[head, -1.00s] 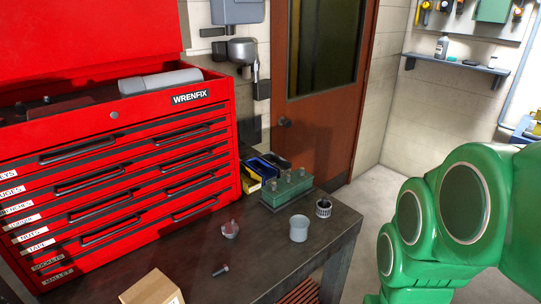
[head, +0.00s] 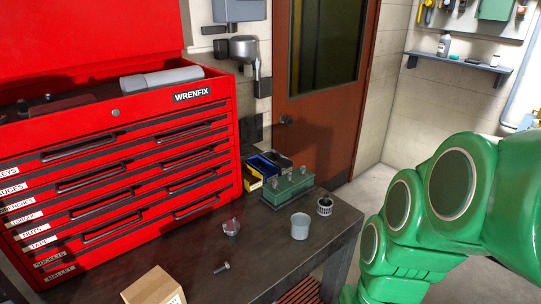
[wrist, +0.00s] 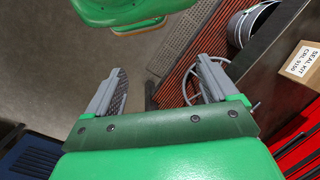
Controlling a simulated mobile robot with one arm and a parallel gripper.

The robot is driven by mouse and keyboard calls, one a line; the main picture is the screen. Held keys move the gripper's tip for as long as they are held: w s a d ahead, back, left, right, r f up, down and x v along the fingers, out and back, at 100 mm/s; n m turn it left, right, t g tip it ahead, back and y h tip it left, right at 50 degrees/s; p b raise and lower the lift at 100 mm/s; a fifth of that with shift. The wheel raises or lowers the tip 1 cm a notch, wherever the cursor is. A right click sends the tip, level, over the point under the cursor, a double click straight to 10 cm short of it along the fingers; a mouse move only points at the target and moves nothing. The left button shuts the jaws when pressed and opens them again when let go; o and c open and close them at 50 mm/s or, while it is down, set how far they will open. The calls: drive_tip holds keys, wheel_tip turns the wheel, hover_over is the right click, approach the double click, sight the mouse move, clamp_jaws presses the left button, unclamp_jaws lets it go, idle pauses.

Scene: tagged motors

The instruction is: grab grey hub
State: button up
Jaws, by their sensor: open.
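A pale grey, round, cup-like piece (head: 300,226) stands upright on the dark workbench in the head view. A smaller grey metal piece (head: 231,228) with a short top stub lies to its left. I cannot tell for certain which of them is the grey hub. My green arm is at the right of the head view, off the bench edge, and its gripper is hidden there. In the wrist view my gripper (wrist: 160,68) is open, with nothing between its two grey fingers. Neither grey piece can be made out for sure in that view.
The workbench (head: 262,258) also holds a bolt (head: 221,267), a cardboard box (head: 154,288), a dark and white ribbed piece (head: 324,206) and a green block with pegs (head: 287,188). A red tool chest (head: 120,170) fills the left. Red slats (wrist: 180,78) show below my gripper.

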drive_tip(key=w+a+r+m+y, duration=0.1)
drive_tip(key=w+a+y, duration=0.3)
drive_tip(key=a, duration=0.6)
drive_tip(key=w+a+r+m+y, duration=0.1)
drive_tip(key=w+a+y, duration=0.3)
drive_tip(key=a, duration=0.5)
drive_tip(key=w+a+r+m+t+y, duration=0.25)
drive_tip(key=w+a+m+y, duration=0.35)
drive_tip(key=w, duration=0.5)
drive_tip(key=w+a+f+m+t+h, duration=0.1)
drive_tip(key=w+f+m+t, duration=0.3)
drive_tip(key=w+m, duration=0.45)
drive_tip(key=m+t+h, duration=0.3)
drive_tip(key=m, duration=0.5)
approach(233, 227)
drive_tip(key=shift+w+a+r+n, duration=0.15)
drive_tip(key=shift+w+a, duration=0.15)
drive_tip(key=shift+a, duration=0.3)
drive_tip(key=shift+w+a+f+n, duration=0.1)
drive_tip(key=shift+w+a, duration=0.25)
drive_tip(key=shift+a, duration=0.2)
drive_tip(key=shift+w+f, duration=0.1)
drive_tip(key=shift+f, duration=0.3)
drive_tip(key=shift+x, duration=3.8)
drive_tip(key=shift+f, duration=0.2)
